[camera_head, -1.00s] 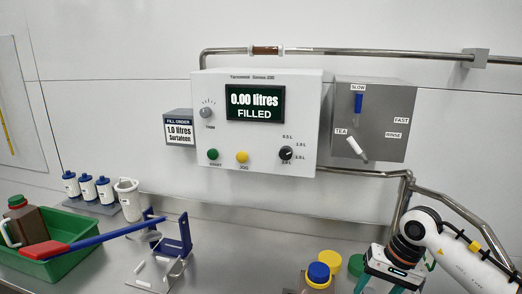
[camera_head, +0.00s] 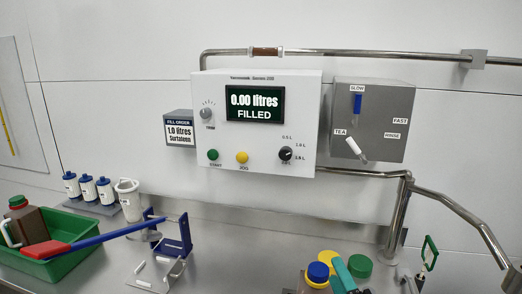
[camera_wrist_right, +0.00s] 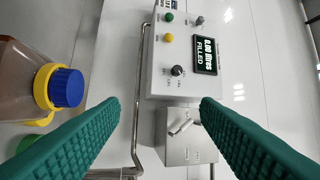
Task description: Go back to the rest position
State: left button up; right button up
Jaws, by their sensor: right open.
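My right gripper (camera_head: 384,250) is low at the right of the head view, with its fingers apart and nothing between them. Its left finger is close beside the bottle with the blue cap (camera_head: 318,272); I cannot tell if they touch. In the right wrist view the two green ribbed fingers of the gripper (camera_wrist_right: 160,102) are wide apart, facing the filler panel (camera_wrist_right: 185,80). The bottle's blue cap (camera_wrist_right: 66,88) shows there left of the left finger. My left gripper is not in view.
The filler panel (camera_head: 220,130) reads 0.00 litres filled. A grey valve box (camera_head: 375,95) is right of it. A steel pipe (camera_head: 396,222) runs down near the gripper.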

jog(key=s+d+f+m+g+h, duration=0.3)
jog(key=s+f+m+g, duration=0.15)
jog(key=f+m, duration=0.25)
jog(key=s+d+f+m+g+h, duration=0.2)
jog(key=s+d+f+m+g, duration=0.1)
jog(key=s+f+m+g, duration=0.25)
jog(key=s+a+f+m+g+y, duration=0.1)
jog(key=s+f+m+g, duration=0.65)
jog(key=s, duration=0.85)
jog(key=s+f+b+x, duration=0.1)
jog(key=s+x, duration=0.2)
jog(key=x, duration=1.2)
jog(key=s+d+b+x, duration=0.1)
jog(key=s+x, duration=0.2)
jog(key=x, duration=1.1)
jog(key=s+d+f+g+b, duration=0.1)
jog(key=s+d+f+b, duration=0.1)
jog(key=s+f, duration=1.4)
notch_tip(320, 180, down, 3)
jog(key=shift+s+d+f+n, duration=0.2)
jog(key=shift+s+n, duration=0.1)
